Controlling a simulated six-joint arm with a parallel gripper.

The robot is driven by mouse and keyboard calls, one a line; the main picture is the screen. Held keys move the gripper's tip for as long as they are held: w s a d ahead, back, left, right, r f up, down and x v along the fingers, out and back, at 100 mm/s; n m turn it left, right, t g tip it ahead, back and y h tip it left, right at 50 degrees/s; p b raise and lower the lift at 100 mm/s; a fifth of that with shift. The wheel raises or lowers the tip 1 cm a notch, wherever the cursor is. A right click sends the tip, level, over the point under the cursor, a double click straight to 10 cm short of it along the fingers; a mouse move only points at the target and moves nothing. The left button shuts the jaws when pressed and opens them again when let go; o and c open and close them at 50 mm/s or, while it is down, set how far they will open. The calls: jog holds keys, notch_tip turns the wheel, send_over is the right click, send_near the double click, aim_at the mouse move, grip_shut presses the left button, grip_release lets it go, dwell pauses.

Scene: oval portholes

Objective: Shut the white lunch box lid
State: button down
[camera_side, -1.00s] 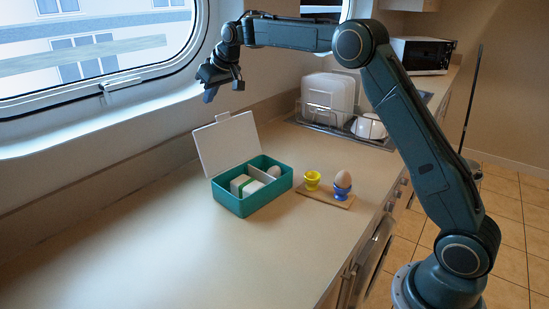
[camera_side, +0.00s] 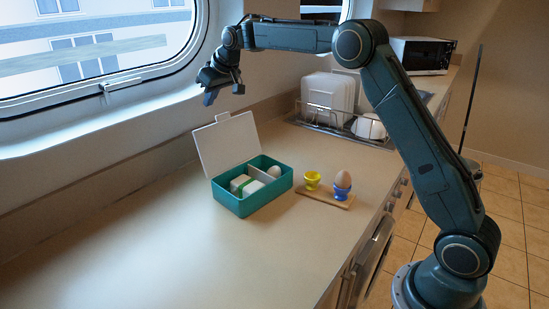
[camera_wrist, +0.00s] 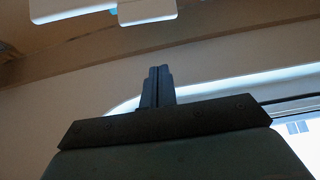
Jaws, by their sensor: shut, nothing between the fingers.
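The lunch box (camera_side: 246,205) is a teal box on the counter with its white lid (camera_side: 227,145) standing open, tilted back toward the window wall. Inside are white blocks, one with a green band (camera_side: 241,184), and an egg (camera_side: 273,171) behind a divider. My gripper (camera_side: 208,98) is above and behind the lid, near the window sill, apart from the lid. In the wrist view its fingers (camera_wrist: 158,86) are together and empty. Part of the white lid (camera_wrist: 75,8) shows at the top of the wrist view.
A dish rack (camera_side: 345,127) stands farther back. The counter's front left is clear.

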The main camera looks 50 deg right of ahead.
aim_at(228, 135)
jog(key=shift+f, duration=2.65)
jog(key=shift+s, duration=0.1)
jog(key=shift+s+a, duration=0.15)
jog(key=shift+s, duration=1.5)
jog(key=shift+s+a, duration=0.15)
jog(key=shift+s, duration=1.45)
jog(key=shift+s+a, duration=0.15)
jog(key=shift+s, duration=1.5)
jog(key=shift+r, duration=0.2)
jog(key=shift+r, duration=2.85)
jog(key=shift+s, duration=0.1)
